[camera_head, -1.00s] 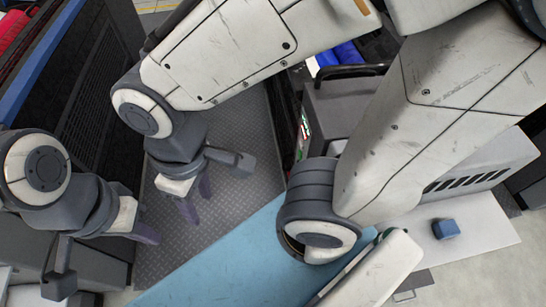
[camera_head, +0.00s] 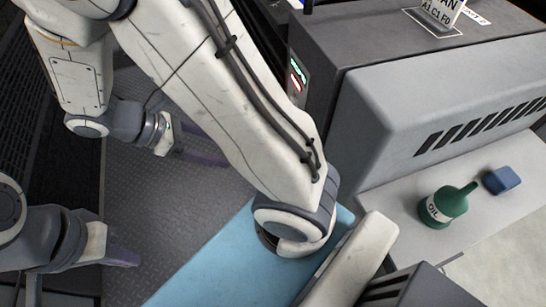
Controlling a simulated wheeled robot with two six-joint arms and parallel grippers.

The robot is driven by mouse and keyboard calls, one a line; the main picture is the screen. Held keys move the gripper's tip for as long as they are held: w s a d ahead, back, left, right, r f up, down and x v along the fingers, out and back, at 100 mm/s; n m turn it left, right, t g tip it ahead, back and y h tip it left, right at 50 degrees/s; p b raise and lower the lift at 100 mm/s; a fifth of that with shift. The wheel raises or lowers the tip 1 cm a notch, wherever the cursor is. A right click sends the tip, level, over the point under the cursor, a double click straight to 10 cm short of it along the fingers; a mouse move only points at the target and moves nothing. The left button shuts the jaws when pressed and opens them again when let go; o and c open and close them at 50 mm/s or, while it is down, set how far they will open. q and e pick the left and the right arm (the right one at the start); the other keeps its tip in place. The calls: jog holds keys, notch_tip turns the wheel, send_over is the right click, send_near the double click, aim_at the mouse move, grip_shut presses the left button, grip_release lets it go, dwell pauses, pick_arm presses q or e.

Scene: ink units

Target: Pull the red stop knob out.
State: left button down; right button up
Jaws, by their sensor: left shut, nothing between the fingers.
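I cannot make out the red stop knob in this view. A dark grey machine housing (camera_head: 345,55) stands at the upper middle, with a small panel of green and red marks (camera_head: 297,76) on its left face, partly cut off by my arm. My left gripper (camera_head: 128,258) is at the lower left, shut and empty, over the dark floor plate and well away from the panel. My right gripper (camera_head: 212,147) is left of the middle, partly behind my own arm link; its fingers look apart with nothing between them.
A lighter grey vented housing (camera_head: 420,95) stands right of the machine. A green oil can (camera_head: 446,205) and a blue block (camera_head: 502,180) sit on the pale surface (camera_head: 400,205). A blue mat (camera_head: 215,262) lies below; the dark floor plate (camera_head: 150,205) is clear.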

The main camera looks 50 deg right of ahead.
jog(key=w+d+f+n+g+h+b, duration=0.1)
jog(key=w+d+f+n+h+b, duration=0.15)
jog(key=d+f+b, duration=0.55)
jog(key=w+d+f+n+g+h+b, duration=0.1)
jog(key=d+f+n+g+h+b, duration=0.15)
jog(key=f+b, duration=0.7)
jog(key=w+d+f+n+h+b, duration=0.2)
jog(key=d+f+h+b, duration=0.15)
jog(key=f, duration=0.85)
jog(key=shift+g, duration=0.25)
jog(key=b+x, duration=0.1)
jog(key=x, duration=0.2)
jog(key=b+x, duration=0.1)
jog(key=x, duration=0.3)
jog(key=b+x, duration=0.2)
jog(key=x, duration=0.2)
jog(key=shift+w+d+f, duration=0.2)
jog(key=shift+w+d, duration=0.15)
jog(key=shift+d, duration=0.05)
grip_shut()
